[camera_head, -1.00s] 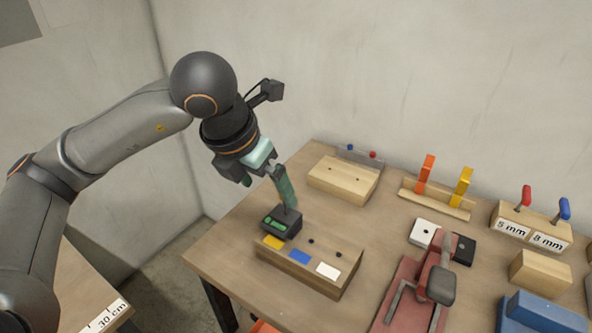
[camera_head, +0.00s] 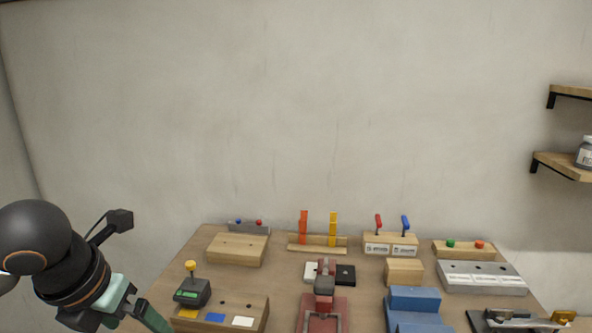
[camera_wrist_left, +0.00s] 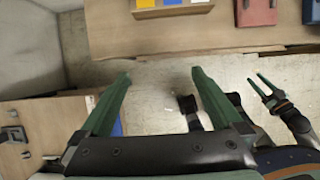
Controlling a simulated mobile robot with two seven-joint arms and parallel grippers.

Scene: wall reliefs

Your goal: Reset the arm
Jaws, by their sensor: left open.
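My left arm enters the head view at the lower left, and its left gripper (camera_head: 135,312) hangs near the table's left edge, apart from the objects. In the left wrist view the two green fingers of the left gripper (camera_wrist_left: 161,75) are spread with nothing between them, above the floor. My right gripper (camera_wrist_left: 256,78) shows at the right of that view, its green fingers apart and empty. It is not in the head view. A dark box (camera_head: 192,293) with a green display and a yellow knob (camera_head: 191,266) stands on the table, right of my left gripper.
The wooden table (camera_head: 285,275) holds several blocks and fixtures, including a wooden block with coloured labels (camera_head: 252,307), a red fixture (camera_head: 324,300) and blue steps (camera_head: 415,300). Shelves (camera_head: 562,166) are on the wall at right. The wall space above the table is clear.

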